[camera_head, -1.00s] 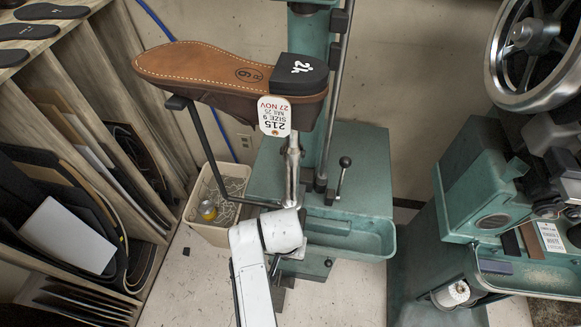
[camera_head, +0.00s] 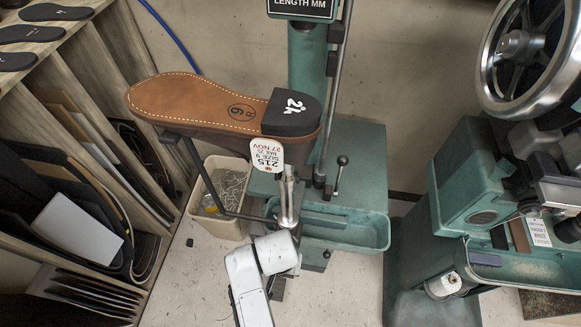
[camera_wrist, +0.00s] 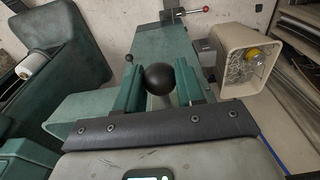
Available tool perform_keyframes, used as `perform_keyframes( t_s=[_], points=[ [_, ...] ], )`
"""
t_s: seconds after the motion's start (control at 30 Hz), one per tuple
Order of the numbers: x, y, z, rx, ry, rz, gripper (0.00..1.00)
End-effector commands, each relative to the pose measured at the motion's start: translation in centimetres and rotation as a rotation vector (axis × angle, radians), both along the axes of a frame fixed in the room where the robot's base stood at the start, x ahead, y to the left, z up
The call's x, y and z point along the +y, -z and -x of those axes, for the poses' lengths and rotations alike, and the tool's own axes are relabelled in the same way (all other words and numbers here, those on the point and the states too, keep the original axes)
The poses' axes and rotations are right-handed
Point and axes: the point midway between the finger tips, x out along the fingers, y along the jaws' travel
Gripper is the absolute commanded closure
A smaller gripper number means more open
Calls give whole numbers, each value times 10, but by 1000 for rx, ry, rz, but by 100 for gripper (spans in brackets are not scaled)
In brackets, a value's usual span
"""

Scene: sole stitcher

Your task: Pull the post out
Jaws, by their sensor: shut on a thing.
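A metal post (camera_head: 288,197) stands upright below an upturned brown shoe (camera_head: 190,103), close to the green machine. My white arm reaches up to the foot of this post in the head view, where my fingers cannot be made out. In the wrist view my gripper (camera_wrist: 157,84) is shut on a round black knob (camera_wrist: 158,75), which sits between its two fingers. What the knob is fixed to is hidden behind it, so its link to the post cannot be seen.
A green tray (camera_head: 365,238) juts from the machine beside my arm. A bin (camera_head: 213,222) stands to the left; sole racks (camera_head: 150,262) line the left side. Another green machine with a handwheel (camera_head: 520,45) is at the right. A small lever (camera_head: 339,172) rises near the column.

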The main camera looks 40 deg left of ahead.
Motion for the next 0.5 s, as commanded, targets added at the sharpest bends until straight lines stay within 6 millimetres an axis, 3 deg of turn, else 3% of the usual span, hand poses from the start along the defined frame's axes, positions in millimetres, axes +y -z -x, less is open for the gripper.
perform_keyframes(
  t_s=[0.5],
  points=[
    [-15, 2, 24, 3, -2, 3, 99]
  ],
)
